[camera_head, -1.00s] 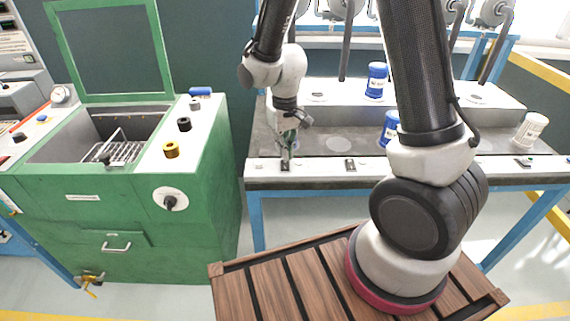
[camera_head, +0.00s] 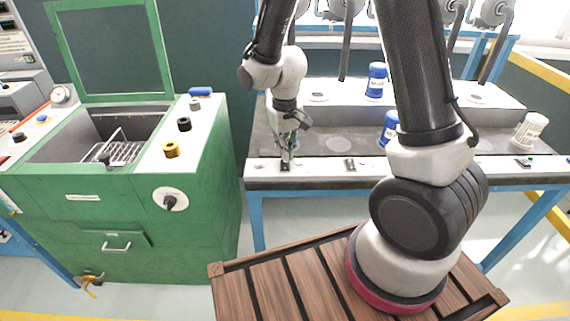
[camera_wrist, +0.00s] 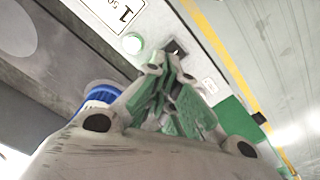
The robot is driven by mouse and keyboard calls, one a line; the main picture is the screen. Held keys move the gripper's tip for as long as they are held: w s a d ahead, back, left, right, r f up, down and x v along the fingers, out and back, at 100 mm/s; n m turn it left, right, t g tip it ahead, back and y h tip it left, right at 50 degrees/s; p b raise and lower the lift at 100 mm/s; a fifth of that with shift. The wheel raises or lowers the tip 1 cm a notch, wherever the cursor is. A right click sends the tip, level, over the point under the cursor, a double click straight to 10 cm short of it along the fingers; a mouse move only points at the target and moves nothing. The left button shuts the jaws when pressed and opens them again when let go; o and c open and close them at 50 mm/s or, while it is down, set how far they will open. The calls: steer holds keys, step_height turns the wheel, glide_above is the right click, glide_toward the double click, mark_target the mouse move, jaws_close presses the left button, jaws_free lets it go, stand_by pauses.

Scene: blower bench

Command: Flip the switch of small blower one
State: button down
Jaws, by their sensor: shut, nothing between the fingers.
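The front panel (camera_head: 318,169) of the blower bench carries several small dark switches. The leftmost switch (camera_head: 285,167) is at the panel's left end. In the wrist view a black switch (camera_wrist: 176,46) sits on the white panel next to a round pale-green button (camera_wrist: 132,43) and a label with "1" (camera_wrist: 122,12). My gripper (camera_head: 287,158) is shut and empty, pointing down just above the leftmost switch. In the wrist view its green fingertips (camera_wrist: 171,66) lie close to the switch and partly cover its lower side. I cannot tell whether they touch it, nor its position.
Another switch (camera_head: 350,164) is further right on the panel. A green machine (camera_head: 150,215) with an open lid stands left, beside a narrow floor gap.

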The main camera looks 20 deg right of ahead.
steer(key=shift+f, duration=0.95)
stand_by(0.3)
steer(key=shift+r, duration=3.5)
steer(key=s+d+r+m+t, duration=0.1)
steer(key=s+d+r+t, duration=0.1)
steer(key=s+d+r, duration=0.5)
steer(key=s+d+r+m+t, duration=0.1)
steer(key=s+d+r+t, duration=0.1)
steer(key=s+d+r, duration=0.5)
steer(key=s+r, duration=0.5)
steer(key=shift+d+r, duration=0.25)
steer(key=shift+d, duration=0.15)
